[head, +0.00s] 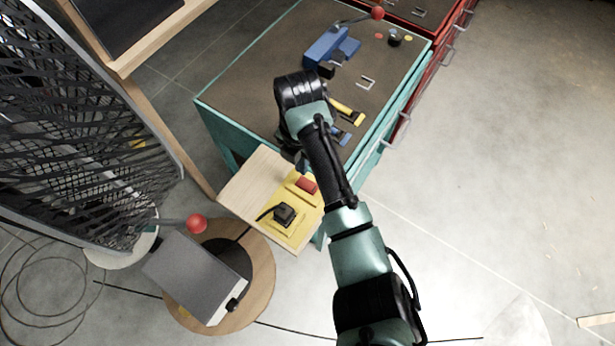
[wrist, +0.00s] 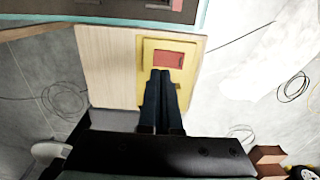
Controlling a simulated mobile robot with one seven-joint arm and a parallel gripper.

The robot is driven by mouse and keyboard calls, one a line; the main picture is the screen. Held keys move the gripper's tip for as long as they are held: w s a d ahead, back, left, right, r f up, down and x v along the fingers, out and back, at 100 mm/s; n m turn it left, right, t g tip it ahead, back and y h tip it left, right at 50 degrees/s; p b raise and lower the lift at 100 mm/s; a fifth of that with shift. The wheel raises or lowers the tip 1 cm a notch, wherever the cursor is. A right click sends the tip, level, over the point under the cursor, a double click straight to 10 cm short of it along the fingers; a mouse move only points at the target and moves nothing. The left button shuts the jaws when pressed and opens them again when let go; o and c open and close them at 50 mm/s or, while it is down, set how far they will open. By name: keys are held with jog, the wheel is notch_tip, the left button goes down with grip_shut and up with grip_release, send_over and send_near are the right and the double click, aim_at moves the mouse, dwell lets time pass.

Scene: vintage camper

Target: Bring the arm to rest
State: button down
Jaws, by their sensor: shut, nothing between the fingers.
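My arm reaches up from the bottom of the head view and bends over the near edge of the teal workbench (head: 240,85). My gripper (wrist: 164,74) shows in the wrist view with its two dark fingers together and nothing between them. The fingertips appear just in front of a red block (wrist: 168,59) on a yellow plate (wrist: 146,62); I cannot tell their height above it. In the head view my gripper points down beside the wooden board (head: 245,190) and is mostly hidden behind my wrist.
The yellow plate also carries a black part (head: 284,214). A blue vise (head: 325,47) and a yellow-handled tool (head: 346,111) lie on the workbench. A grey box-shaped machine (head: 195,275) stands on a round wooden top at lower left. Open floor (head: 520,150) lies to the right.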

jog(key=shift+r+p, duration=0.4)
jog(key=shift+r, duration=0.35)
jog(key=w+a+r+m+t+y, duration=0.1)
jog(key=w+a+r+m+t, duration=0.25)
jog(key=r, duration=0.45)
jog(key=w+a+r+m+t+y, duration=0.1)
jog(key=w+a+r+m+t, duration=0.15)
jog(key=w+r, duration=0.35)
jog(key=w+a+r+m+t+y, duration=0.1)
jog(key=w+a+r+m+t, duration=0.2)
jog(key=r, duration=0.6)
notch_tip(320, 180, up, 12)
jog(key=r+m+t+b, duration=0.1)
jog(key=m+t, duration=0.3)
jog(key=t, duration=0.2)
jog(key=s+d+r+m+t, duration=0.2)
jog(key=s+r+m+t, duration=0.15)
jog(key=r, duration=0.45)
jog(key=s+d+r+m+t, duration=0.2)
jog(key=s+r+m+t, duration=0.15)
jog(key=r, duration=0.55)
jog(key=s+d+r+m+t+h, duration=0.3)
jog(key=s+d+r+m+t, duration=0.2)
jog(key=s+r+m, duration=0.3)
jog(key=s+r, duration=0.2)
jog(key=s, duration=0.2)
jog(key=shift+s+r+m+b, duration=0.3)
jog(key=shift+s+m, duration=0.1)
